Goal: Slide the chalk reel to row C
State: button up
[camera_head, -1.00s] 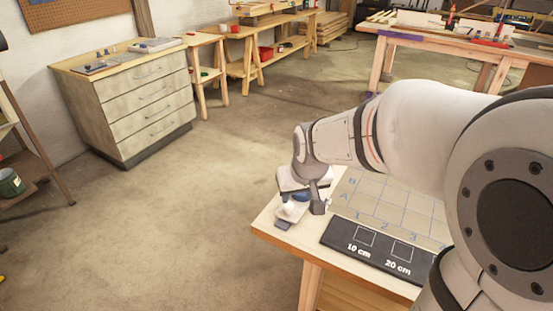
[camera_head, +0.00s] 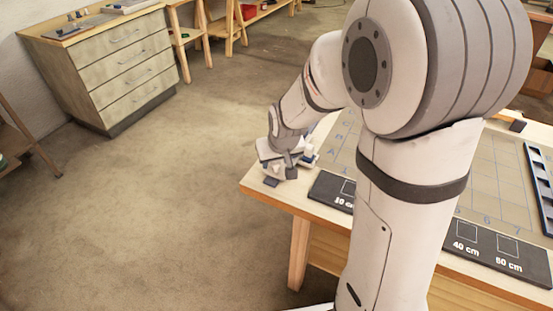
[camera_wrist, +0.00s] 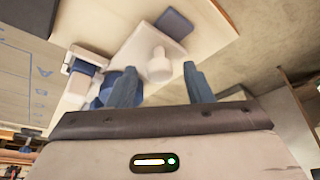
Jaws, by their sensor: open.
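The chalk reel (camera_wrist: 158,66) shows in the wrist view as a white body with a white knob, blue parts and a blue pad at one end. It sits at the left edge of the worktable, beside the lettered rows; its blue and white parts (camera_head: 311,157) are mostly hidden behind my gripper in the head view. My gripper (camera_wrist: 163,88) is open, its two blue-grey fingers pointing at the reel, with the knob between and just beyond them. I cannot tell whether they touch it. In the head view my gripper (camera_head: 289,172) is low over the table corner, near row A.
The gridded tabletop (camera_head: 490,178) carries letters along its left side and numbers along the front. A dark strip (camera_head: 329,190) with length marks runs along the front edge. A dark slotted rack (camera_head: 540,185) lies at the right. Drawers (camera_head: 120,70) stand across open floor.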

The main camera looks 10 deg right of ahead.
grip_shut()
dwell(0.3)
jog(key=shift+w, duration=0.1)
